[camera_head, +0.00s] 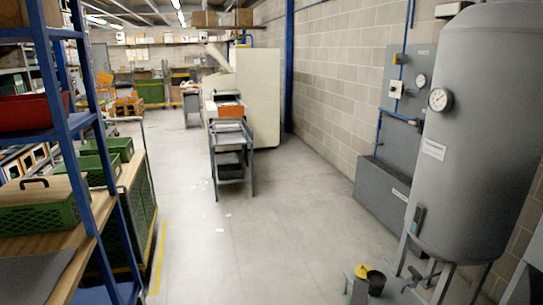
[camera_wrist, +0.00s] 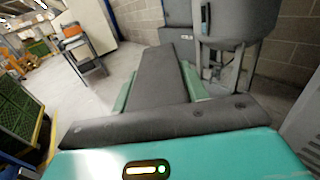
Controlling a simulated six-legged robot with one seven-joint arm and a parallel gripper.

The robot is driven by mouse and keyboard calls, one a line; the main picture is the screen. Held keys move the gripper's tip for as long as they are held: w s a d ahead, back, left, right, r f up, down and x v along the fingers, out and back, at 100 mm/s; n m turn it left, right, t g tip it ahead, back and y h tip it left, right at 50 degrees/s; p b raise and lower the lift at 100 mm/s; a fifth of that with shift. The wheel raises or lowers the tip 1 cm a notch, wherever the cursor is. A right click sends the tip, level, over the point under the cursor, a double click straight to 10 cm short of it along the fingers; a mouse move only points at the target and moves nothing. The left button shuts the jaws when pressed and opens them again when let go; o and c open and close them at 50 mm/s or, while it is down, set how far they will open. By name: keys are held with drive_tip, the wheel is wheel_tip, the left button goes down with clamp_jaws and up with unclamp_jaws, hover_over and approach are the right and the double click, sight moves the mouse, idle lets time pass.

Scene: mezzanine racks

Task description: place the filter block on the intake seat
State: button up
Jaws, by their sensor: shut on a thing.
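In the wrist view my gripper (camera_wrist: 158,92) shows as a teal housing with a dark grey crossbar and green fingers. The fingers are shut along both sides of a long dark grey block (camera_wrist: 168,70), which I take to be the filter block. It points away from the housing, toward the grey tank, with floor beyond it. Its far underside is hidden. I cannot make out an intake seat for certain in either view.
A grey tank (camera_head: 466,135) on legs stands at the right by the block wall. Blue racking with green crates (camera_head: 40,207) lines the left. A cart (camera_head: 230,150) stands mid-aisle. The floor between is mostly clear.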

drive_tip(key=a+f+n+y, duration=0.2)
drive_tip(key=a+y, duration=0.1)
drive_tip(key=a, duration=0.4)
drive_tip(key=s+a+f+n+t+y, duration=0.1)
drive_tip(key=a+f+n+y, duration=0.1)
drive_tip(key=a, duration=0.4)
drive_tip(key=shift+a+f+n+t+y, duration=0.35)
drive_tip(key=shift+f+y, duration=0.3)
drive_tip(key=shift+y, duration=0.55)
drive_tip(key=shift+a, duration=0.15)
